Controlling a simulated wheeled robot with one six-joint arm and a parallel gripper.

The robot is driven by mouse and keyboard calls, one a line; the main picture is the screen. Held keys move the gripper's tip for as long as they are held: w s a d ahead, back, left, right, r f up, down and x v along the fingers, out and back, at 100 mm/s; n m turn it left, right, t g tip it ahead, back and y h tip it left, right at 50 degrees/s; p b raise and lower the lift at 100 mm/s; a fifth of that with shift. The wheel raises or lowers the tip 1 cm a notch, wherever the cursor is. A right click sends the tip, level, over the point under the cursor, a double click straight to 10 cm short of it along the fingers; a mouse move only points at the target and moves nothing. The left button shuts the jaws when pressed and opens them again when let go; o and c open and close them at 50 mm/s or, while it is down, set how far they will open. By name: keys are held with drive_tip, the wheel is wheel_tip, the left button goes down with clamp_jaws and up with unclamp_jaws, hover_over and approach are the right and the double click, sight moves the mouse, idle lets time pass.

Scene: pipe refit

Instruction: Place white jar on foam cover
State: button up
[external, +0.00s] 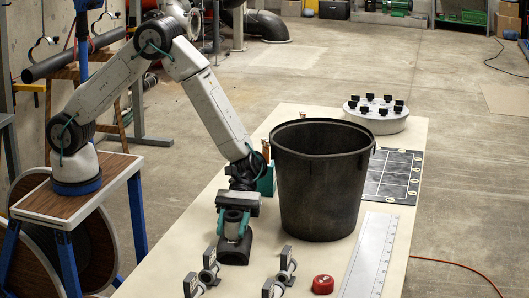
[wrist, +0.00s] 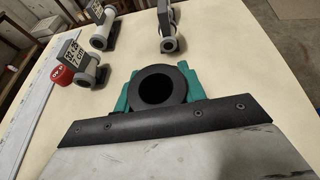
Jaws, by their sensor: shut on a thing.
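My gripper (external: 235,226) points down at the near left part of the table, left of the black bin. Its teal fingers are shut on a black hollow cylinder, which looks like the foam cover (external: 236,252). In the wrist view, the foam cover (wrist: 158,70) shows as a thick black ring with a dark hole, between the teal fingers of my gripper (wrist: 158,88). Its lower end is at or close to the tabletop; I cannot tell whether it touches. I cannot make out a white jar in either view.
A large black bin (external: 322,180) stands right of my gripper. Labelled clamps with grey pipe pieces (external: 208,270) and a red round item (external: 323,284) lie at the front. A white ruler (external: 371,255), a dark grid mat (external: 394,178) and a white disc with black knobs (external: 376,116) are on the right.

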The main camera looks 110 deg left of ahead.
drive_tip(key=o, duration=1)
drive_tip(key=shift+f, duration=0.1)
